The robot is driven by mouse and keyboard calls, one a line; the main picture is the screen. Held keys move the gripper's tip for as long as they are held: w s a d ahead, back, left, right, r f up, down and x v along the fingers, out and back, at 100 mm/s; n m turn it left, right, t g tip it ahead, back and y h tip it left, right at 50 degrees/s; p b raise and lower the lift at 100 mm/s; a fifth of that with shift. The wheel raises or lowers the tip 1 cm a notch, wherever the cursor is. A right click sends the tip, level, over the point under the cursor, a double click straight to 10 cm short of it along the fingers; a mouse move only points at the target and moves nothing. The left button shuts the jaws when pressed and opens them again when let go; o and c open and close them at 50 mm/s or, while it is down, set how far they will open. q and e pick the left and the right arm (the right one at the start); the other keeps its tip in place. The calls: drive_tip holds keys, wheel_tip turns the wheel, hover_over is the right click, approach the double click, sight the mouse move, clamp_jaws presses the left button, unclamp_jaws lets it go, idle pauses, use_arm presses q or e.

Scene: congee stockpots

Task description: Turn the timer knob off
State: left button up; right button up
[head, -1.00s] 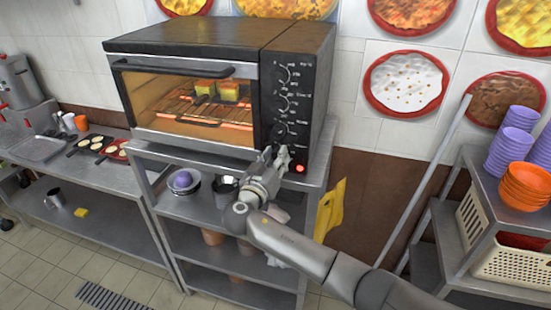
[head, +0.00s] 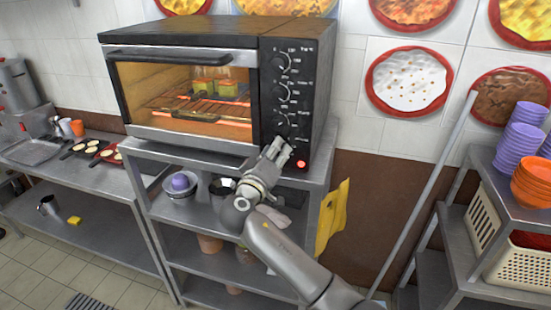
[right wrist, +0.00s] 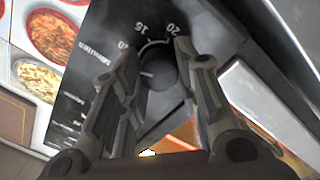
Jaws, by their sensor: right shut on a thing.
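The timer knob (right wrist: 157,72) is a dark round knob on the black control panel of the toaster oven (head: 180,30). In the right wrist view it sits between the fingertips, with a pale pointer line and the numbers 10, 15 and 20 around it. My right gripper (head: 283,148) reaches up to the lower part of the panel in the head view. In the wrist view, the right gripper's fingers (right wrist: 158,62) are shut on the knob from both sides. A red lamp (head: 301,163) glows below it. The oven heaters glow orange. My left gripper is not in view.
Two other knobs (head: 283,62) are higher on the panel. Food (head: 216,88) sits on the rack behind the closed glass door. A steel shelf (head: 165,225) with bowls stands below. A yellow cloth (head: 331,220) hangs at its right side.

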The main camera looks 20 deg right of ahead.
drive_tip(key=shift+n+t+y+p, duration=0.45)
drive_tip(key=shift+n+p, duration=2.75)
drive_tip(key=shift+n, duration=4.7)
drive_tip(key=shift+f, duration=0.1)
drive_tip(key=o, duration=1)
drive_tip(key=shift+o, duration=0.2)
drive_tip(key=v, duration=1.2)
